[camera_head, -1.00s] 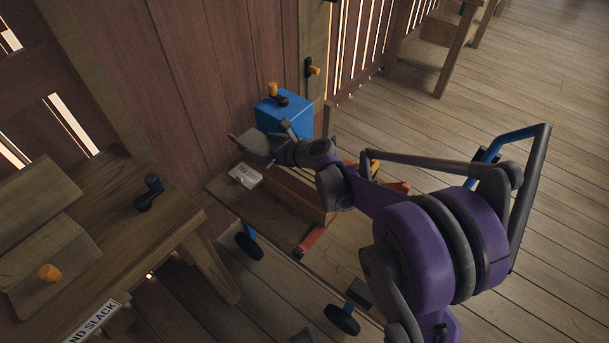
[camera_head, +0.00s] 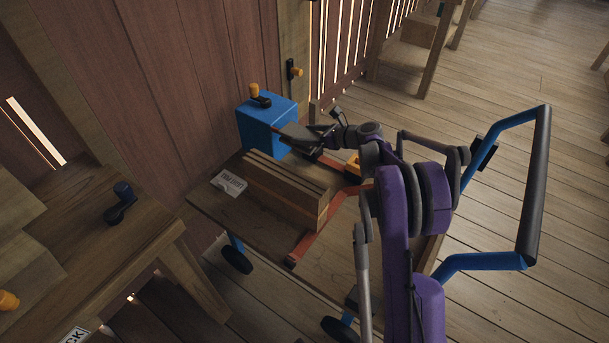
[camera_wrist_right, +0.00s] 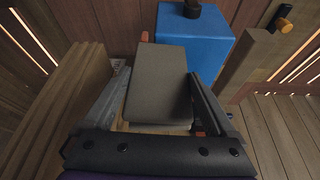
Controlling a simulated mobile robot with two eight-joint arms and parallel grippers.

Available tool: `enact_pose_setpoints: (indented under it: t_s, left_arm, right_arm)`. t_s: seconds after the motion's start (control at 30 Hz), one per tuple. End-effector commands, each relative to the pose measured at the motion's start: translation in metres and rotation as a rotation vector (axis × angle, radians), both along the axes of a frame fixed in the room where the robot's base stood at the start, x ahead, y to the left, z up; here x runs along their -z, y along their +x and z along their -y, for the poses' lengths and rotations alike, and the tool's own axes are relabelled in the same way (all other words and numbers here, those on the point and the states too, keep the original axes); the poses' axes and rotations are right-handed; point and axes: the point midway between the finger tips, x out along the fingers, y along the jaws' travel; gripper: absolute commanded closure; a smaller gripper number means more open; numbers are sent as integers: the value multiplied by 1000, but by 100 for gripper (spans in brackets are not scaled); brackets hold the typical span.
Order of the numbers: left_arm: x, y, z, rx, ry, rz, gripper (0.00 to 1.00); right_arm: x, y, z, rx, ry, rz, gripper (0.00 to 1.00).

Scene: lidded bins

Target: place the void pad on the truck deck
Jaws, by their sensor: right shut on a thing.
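The void pad, a dark grey slab (camera_wrist_right: 160,85), sits between the fingers of my right gripper in the right wrist view. The gripper (camera_head: 308,142) is shut on it. In the head view the gripper hangs over the far part of the truck deck (camera_head: 225,208), beside the wooden board stack and in front of the blue box. I cannot tell whether the pad touches the deck. My left gripper is not in view.
A board stack (camera_head: 285,185) stands on the deck, with a white label (camera_head: 228,183) to its left and a red bar (camera_head: 315,235) along its near end. A blue box (camera_head: 265,122) stands behind. The truck's handle (camera_head: 535,190) rises at right. A bench (camera_head: 110,260) is at left.

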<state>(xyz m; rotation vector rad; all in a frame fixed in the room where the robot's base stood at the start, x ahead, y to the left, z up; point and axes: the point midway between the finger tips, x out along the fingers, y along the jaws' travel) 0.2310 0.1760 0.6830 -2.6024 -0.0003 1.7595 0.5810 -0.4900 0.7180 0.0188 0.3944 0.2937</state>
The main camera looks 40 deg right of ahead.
Motion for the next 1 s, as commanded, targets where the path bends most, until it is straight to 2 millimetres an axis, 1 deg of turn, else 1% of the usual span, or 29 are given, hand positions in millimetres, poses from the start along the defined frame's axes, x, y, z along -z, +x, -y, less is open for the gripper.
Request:
enact_pose_setpoints:
  t_s: [0.03,0.3,0.4,0.53,0.77,0.9,1.0]
  left_arm:
    - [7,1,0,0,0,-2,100]
    - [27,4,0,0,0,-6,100]
    - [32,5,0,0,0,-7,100]
    - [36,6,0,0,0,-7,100]
    - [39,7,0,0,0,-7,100]
    - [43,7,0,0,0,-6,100]
    - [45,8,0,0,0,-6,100]
  right_arm:
    - [18,1,0,-1,0,-1,100]
    - [90,1,0,0,0,0,100]
    - [113,1,0,1,0,0,100]
    - [131,0,0,1,0,1,100]
    - [147,0,0,1,0,0,100]
    - [169,1,0,0,0,0,100]
    - [179,0,0,0,0,0,100]
